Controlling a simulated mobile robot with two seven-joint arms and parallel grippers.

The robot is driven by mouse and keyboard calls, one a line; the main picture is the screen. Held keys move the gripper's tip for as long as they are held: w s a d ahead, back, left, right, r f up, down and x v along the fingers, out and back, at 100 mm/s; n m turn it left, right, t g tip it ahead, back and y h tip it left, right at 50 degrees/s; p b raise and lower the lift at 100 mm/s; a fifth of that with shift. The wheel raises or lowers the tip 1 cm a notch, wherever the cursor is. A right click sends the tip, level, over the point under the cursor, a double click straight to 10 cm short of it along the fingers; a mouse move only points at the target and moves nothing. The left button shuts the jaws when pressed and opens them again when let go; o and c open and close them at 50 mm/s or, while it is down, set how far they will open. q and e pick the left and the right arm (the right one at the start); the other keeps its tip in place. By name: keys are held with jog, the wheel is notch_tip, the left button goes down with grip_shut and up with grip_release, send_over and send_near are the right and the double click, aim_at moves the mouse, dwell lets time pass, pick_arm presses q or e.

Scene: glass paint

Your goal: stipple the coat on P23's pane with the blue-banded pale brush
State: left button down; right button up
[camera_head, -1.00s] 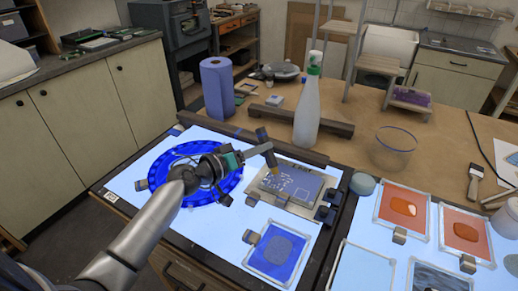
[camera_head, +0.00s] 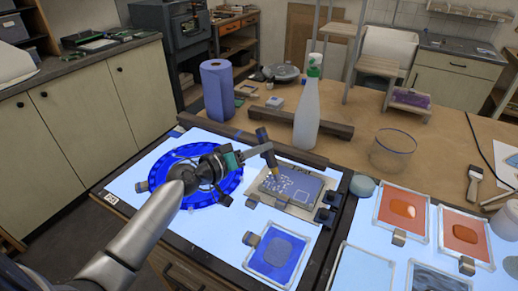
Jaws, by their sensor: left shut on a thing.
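My left gripper (camera_head: 247,154) is shut on a dark-handled brush (camera_head: 264,143) with an ochre lower end. I cannot make out a blue band on it. The brush is tilted, its lower end over the far left part of a framed blue pane (camera_head: 308,187) with pale speckles. I cannot tell whether the tip touches the glass. Faint lettering on that pane is too small to read as P23. A second blue pane (camera_head: 264,265) with a smooth greyish patch lies nearer. My right gripper is out of view.
A blue ring-shaped piece (camera_head: 227,187) lies under my left arm. A spray bottle (camera_head: 306,115), blue paper roll (camera_head: 216,90) and clear bowl (camera_head: 392,151) stand behind. Two orange panes (camera_head: 393,222) and another brush (camera_head: 474,183) are at right. Small dark blocks (camera_head: 325,216) edge the speckled pane.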

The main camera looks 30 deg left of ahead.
pick_arm(q)
jog(key=shift+r+p, duration=0.35)
jog(key=shift+r, duration=0.4)
jog(key=shift+d+p, duration=0.85)
jog(key=shift+d, duration=0.65)
jog(key=shift+s+d+p, duration=0.15)
jog(key=shift+d+p, duration=0.75)
jog(key=shift+d, duration=1.05)
jog(key=shift+f, duration=0.15)
jog(key=shift+f+b, duration=0.65)
jog(key=shift+b, duration=0.2)
jog(key=shift+f+b, duration=0.4)
jog(key=shift+b, duration=0.05)
